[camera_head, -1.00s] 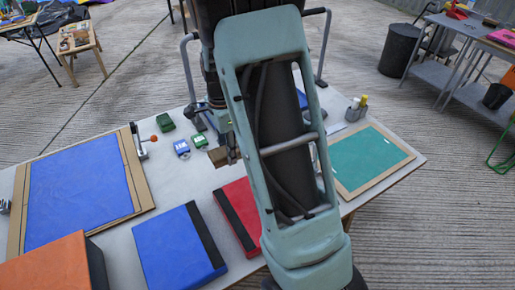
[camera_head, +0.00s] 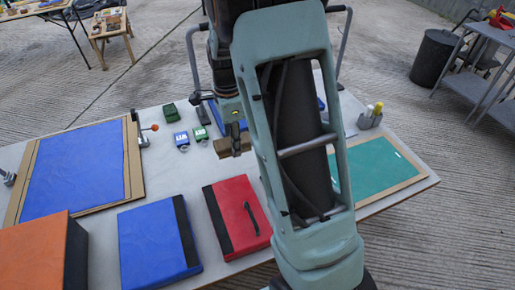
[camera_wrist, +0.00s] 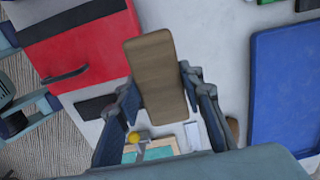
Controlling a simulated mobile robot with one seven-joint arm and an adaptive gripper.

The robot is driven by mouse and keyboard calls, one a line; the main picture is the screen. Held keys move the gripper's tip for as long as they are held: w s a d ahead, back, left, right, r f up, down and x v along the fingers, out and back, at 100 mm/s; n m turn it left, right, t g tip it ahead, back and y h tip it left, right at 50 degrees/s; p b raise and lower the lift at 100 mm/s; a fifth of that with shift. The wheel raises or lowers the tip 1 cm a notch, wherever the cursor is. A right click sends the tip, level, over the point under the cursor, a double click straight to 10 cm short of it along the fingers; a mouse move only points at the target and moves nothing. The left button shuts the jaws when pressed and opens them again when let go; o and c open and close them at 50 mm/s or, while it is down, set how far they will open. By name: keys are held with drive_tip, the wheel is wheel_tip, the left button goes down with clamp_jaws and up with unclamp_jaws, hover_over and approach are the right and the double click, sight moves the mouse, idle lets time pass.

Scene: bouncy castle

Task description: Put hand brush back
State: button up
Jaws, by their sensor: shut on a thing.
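My gripper (camera_wrist: 160,88) is shut on a brown wooden block-like piece, which I take to be the hand brush (camera_wrist: 152,62). Its flat brown face shows between the two dark fingers in the wrist view; I see no bristles. In the head view the hand brush (camera_head: 232,146) is held over the white table (camera_head: 100,205), behind the red case (camera_head: 236,203). My arm covers much of the table there, and the gripper's fingers are partly hidden. I cannot tell the brush's exact height above the table.
A blue case (camera_head: 150,245) and an orange case (camera_head: 35,255) lie along the front edge. A blue panel (camera_head: 75,170) lies at left, a green board (camera_head: 375,172) at right. Small bottles (camera_head: 371,115) stand behind the board. Small green and blue items (camera_head: 182,141) sit left of the brush.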

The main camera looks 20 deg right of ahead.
drive_tip(key=shift+w+d, duration=0.1)
drive_tip(key=shift+d, duration=0.1)
drive_tip(key=w+d+f+p, duration=0.1)
drive_tip(key=w+d+f, duration=0.8)
drive_tip(key=shift+d, duration=0.15)
drive_tip(key=shift+w+d+f, duration=0.15)
drive_tip(key=shift+w+f, duration=0.05)
drive_tip(key=shift+f, duration=0.1)
drive_tip(key=shift+w+d+f, duration=0.1)
drive_tip(key=shift+f, duration=1.75)
drive_tip(key=o, duration=1.2)
drive_tip(key=shift+r, duration=0.1)
